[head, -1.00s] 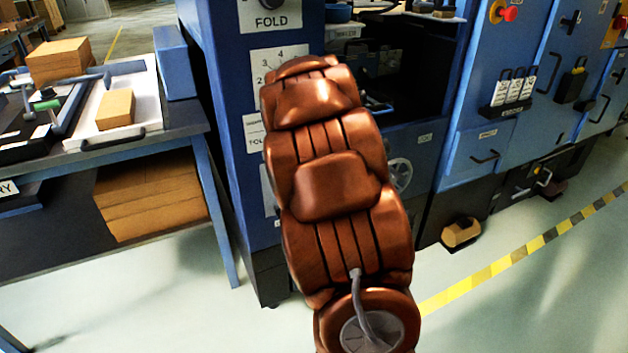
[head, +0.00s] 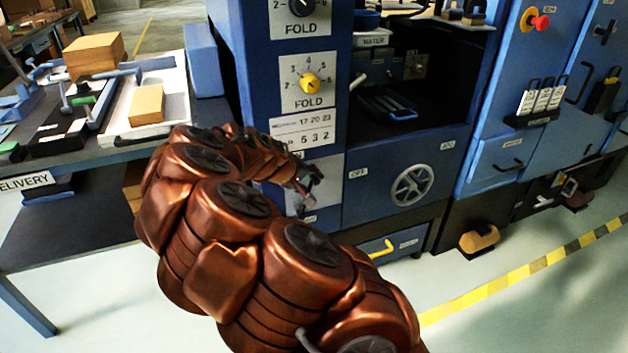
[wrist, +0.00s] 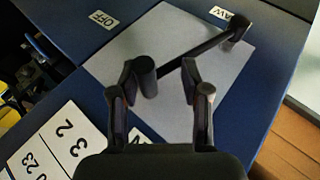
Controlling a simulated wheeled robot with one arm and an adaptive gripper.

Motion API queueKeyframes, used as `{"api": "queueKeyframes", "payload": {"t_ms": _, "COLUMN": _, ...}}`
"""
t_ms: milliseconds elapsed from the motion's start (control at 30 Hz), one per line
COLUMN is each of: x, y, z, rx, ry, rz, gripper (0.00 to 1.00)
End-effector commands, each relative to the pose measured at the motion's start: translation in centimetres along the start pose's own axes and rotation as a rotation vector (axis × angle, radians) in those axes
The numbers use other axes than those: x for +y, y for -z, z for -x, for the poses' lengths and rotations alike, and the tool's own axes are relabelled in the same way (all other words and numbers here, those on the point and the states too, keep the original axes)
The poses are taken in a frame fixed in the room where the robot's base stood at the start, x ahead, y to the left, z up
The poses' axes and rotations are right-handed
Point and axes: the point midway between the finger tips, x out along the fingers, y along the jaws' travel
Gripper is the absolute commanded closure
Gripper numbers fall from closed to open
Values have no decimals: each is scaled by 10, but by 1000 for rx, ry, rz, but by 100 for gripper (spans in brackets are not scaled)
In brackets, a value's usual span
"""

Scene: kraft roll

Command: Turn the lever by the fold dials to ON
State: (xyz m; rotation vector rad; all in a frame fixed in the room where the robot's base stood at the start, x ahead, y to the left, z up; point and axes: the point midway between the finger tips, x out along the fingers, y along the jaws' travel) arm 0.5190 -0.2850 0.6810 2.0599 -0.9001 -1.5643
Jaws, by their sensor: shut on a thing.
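The lever (wrist: 199,51) is a dark bar on a pale grey plate (wrist: 190,28) on the blue machine front. It runs from a round pivot at the upper right in the wrist view to a knob (wrist: 146,75) between my fingers. My gripper (wrist: 158,78) is shut on that knob end. In the head view my gripper (head: 310,186) is at the plate below the number card, and the lever is mostly hidden there. An OFF label (wrist: 101,19) lies beside the plate. Another label at the wrist view's bottom is mostly covered. The yellow fold dial (head: 309,83) is above.
A handwheel (head: 411,185) is right of my gripper, with a yellow handle (head: 382,249) below it. A delivery table (head: 165,148) with a box and tray stands at the left. A yellow-black floor stripe (head: 520,270) crosses the clear floor at right.

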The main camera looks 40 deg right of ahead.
Motion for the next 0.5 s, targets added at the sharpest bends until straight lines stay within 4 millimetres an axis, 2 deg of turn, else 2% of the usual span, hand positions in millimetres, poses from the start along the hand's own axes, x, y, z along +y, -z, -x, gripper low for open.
{"api": "queueKeyframes", "payload": {"t_ms": 33, "x": -7, "y": -1, "z": -2, "rx": -6, "ry": -9, "rz": 8, "gripper": 100}}
{"api": "queueKeyframes", "payload": {"t_ms": 500, "x": -24, "y": 3, "z": 12, "rx": -12, "ry": 0, "rz": 3, "gripper": 100}}
